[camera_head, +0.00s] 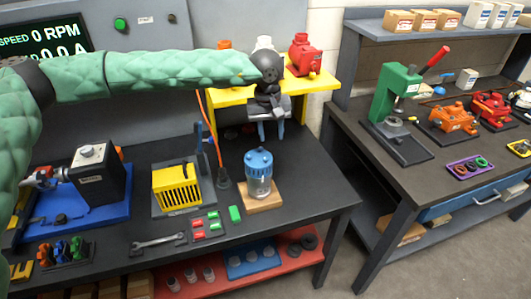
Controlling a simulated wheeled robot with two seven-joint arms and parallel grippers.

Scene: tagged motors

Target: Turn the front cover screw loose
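A blue-topped motor (259,162) with a grey lower body stands upright on a wooden block on the near bench. No front cover screw can be made out at this size. My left gripper (270,132) hangs from the green-sleeved arm, fingers down, above and behind the blue motor. Its two fingers are apart with nothing seen between them, and it does not touch the motor. A red motor (304,55) sits on the yellow stand behind the gripper. An orange motor (452,117) and another red motor (490,107) stand on the right bench. My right gripper is not in view.
A wrench (160,241) and small red and green tags (200,229) lie near the bench's front. A yellow cage (178,187), a black box (96,175) and a screwdriver rack (66,252) stand further left. A green press (398,100) is on the right bench. A floor gap separates the benches.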

